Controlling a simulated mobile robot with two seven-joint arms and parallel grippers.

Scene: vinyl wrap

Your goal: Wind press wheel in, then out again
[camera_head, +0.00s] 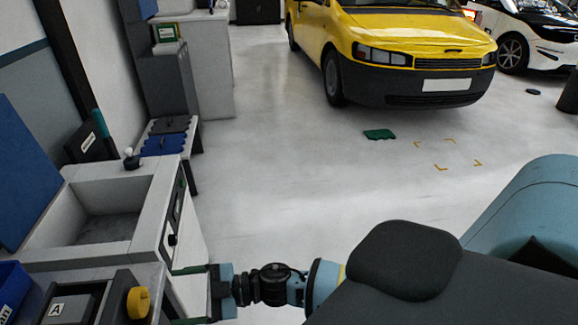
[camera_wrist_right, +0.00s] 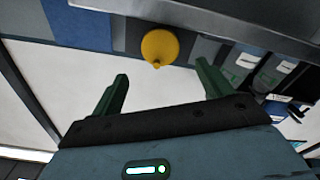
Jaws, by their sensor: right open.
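The yellow press wheel (camera_head: 138,302) sits on the dark-topped press (camera_head: 121,282) at the lower left of the head view. In the right wrist view the yellow wheel (camera_wrist_right: 160,46) shows just beyond and between the fingertips. My right gripper (camera_head: 188,295) reaches in from the right with its green fingers apart, pointing toward the wheel. In the wrist view the gripper (camera_wrist_right: 161,74) is open and empty, with a visible gap to the wheel. My left gripper is not in view.
A grey basin (camera_head: 148,200) with a raised blue lid (camera_head: 22,165) stands behind the press. A blue bin (camera_head: 12,285) is at the left edge. A yellow van (camera_head: 400,45) is at the back. Open floor (camera_head: 275,180) lies to the right of the counters.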

